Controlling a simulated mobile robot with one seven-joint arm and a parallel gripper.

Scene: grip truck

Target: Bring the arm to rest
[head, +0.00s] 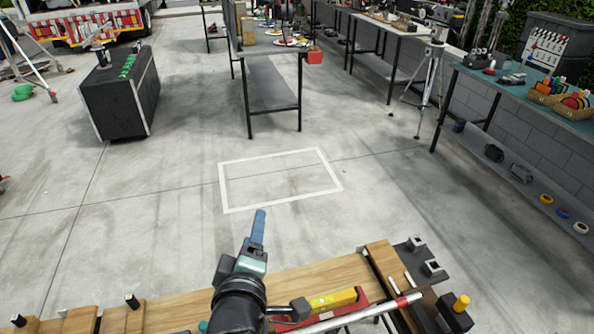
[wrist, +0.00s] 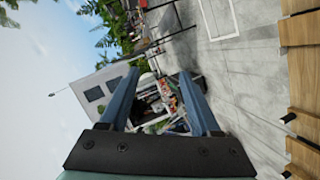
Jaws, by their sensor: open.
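My gripper (head: 258,225) shows in the head view at the bottom middle, above the far edge of a wooden bench top (head: 285,283). Its blue fingers point away from me, over the floor. In the wrist view my gripper (wrist: 160,95) has its two blue fingers apart with nothing between them. The wrist view is turned on its side. Beyond the fingers it shows distant clutter, a pale building (wrist: 92,92) and sky.
A yellow-and-red level (head: 333,299) and a red-and-white pole (head: 365,312) lie close right of my arm. A white floor rectangle (head: 228,210) is empty ahead. A black case (head: 120,100), a tripod (head: 430,75) and long tables (head: 270,50) stand farther off. The floor between is clear.

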